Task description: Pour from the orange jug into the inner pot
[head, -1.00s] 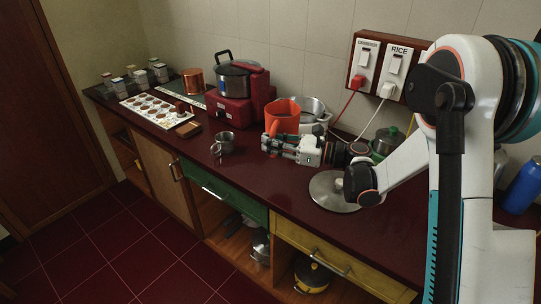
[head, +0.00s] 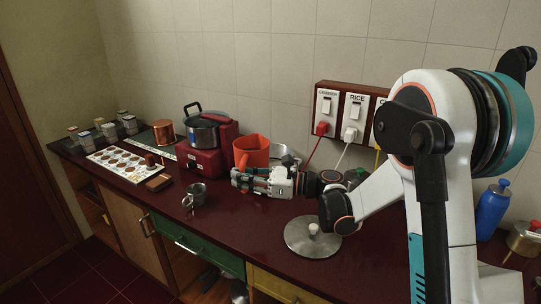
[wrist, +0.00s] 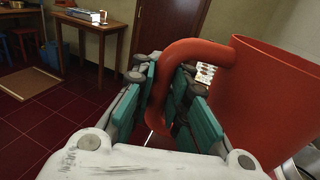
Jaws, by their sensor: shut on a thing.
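The orange jug (head: 251,151) stands out at the middle of the counter in the head view. In the wrist view the jug (wrist: 275,95) fills the right side, its curved handle running between my fingers. My gripper (head: 240,178) is shut on that handle, and the jug looks roughly upright. The steel inner pot (head: 287,154) is just behind and right of the jug, partly hidden by it and by my gripper. The jug's contents and its underside cannot be seen.
A steel lid (head: 313,238) lies under my arm. A red cooker (head: 203,160) with a pot is left of the jug. Plugs and cords (head: 322,129) hang on the wall behind. Counter between mug and lid is clear.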

